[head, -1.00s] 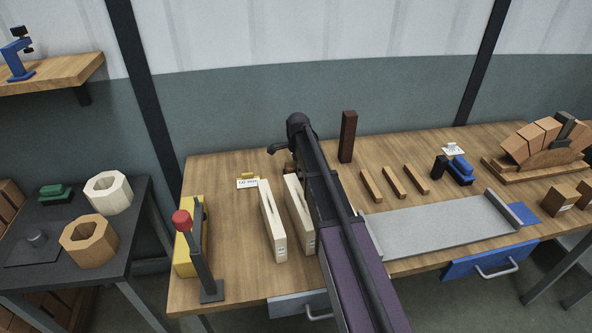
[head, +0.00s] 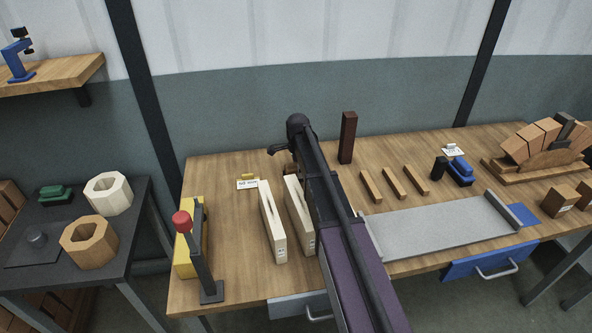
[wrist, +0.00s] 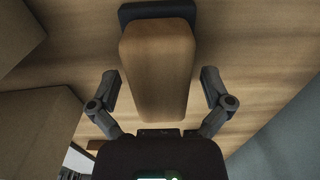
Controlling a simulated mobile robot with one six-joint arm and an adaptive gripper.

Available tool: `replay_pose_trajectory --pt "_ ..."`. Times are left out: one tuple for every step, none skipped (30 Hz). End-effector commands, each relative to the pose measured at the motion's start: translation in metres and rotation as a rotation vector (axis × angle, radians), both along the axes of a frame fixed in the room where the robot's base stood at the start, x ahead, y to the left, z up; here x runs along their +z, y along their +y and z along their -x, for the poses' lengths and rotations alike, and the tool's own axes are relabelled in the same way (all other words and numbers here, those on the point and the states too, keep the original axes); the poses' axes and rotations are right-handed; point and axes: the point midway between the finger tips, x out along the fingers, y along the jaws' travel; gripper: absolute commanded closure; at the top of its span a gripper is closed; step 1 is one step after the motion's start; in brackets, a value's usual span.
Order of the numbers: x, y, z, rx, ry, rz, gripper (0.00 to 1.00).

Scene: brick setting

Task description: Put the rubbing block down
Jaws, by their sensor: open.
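In the wrist view a wooden block with a dark base, which looks like the rubbing block (wrist: 158,65), stands between the fingers of my gripper (wrist: 160,85). The fingers are open, one on each side, with a visible gap to the wood. The dark base (wrist: 157,12) appears to rest on the wooden bench top, though the exact contact is hard to see. In the head view my arm hides the gripper and most of the block.
Two pale slotted pieces (head: 272,222) stand left of my arm on the workbench (head: 235,285). A dark upright block (head: 347,138) stands behind it. Several wooden bars (head: 394,183) and a grey tray (head: 440,232) lie to the right. A red-knobbed lever (head: 200,250) is at left.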

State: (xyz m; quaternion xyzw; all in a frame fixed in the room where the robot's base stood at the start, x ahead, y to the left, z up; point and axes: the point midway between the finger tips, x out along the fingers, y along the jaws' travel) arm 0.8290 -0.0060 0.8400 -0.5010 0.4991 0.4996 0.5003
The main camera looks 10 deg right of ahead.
Motion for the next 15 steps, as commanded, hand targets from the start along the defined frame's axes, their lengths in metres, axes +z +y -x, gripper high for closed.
replay_pose_trajectory --pt "0.004 0.0 0.0 0.0 0.0 0.0 0.0" --pt "0.006 0.0 0.0 0.0 0.0 0.0 0.0" --pt "0.008 0.0 0.0 0.0 0.0 0.0 0.0" --pt "0.01 0.0 0.0 0.0 0.0 0.0 0.0" --pt "0.013 0.0 0.0 0.0 0.0 0.0 0.0" --pt "0.016 0.0 0.0 0.0 0.0 0.0 0.0" --pt "0.018 0.0 0.0 0.0 0.0 0.0 0.0" --pt "0.02 0.0 0.0 0.0 0.0 0.0 0.0" --pt "0.024 0.0 0.0 0.0 0.0 0.0 0.0" --pt "0.026 0.0 0.0 0.0 0.0 0.0 0.0" --pt "0.029 0.0 0.0 0.0 0.0 0.0 0.0" --pt "0.032 0.0 0.0 0.0 0.0 0.0 0.0" --pt "0.035 0.0 0.0 0.0 0.0 0.0 0.0" --pt "0.037 0.0 0.0 0.0 0.0 0.0 0.0" --pt "0.041 0.0 0.0 0.0 0.0 0.0 0.0"
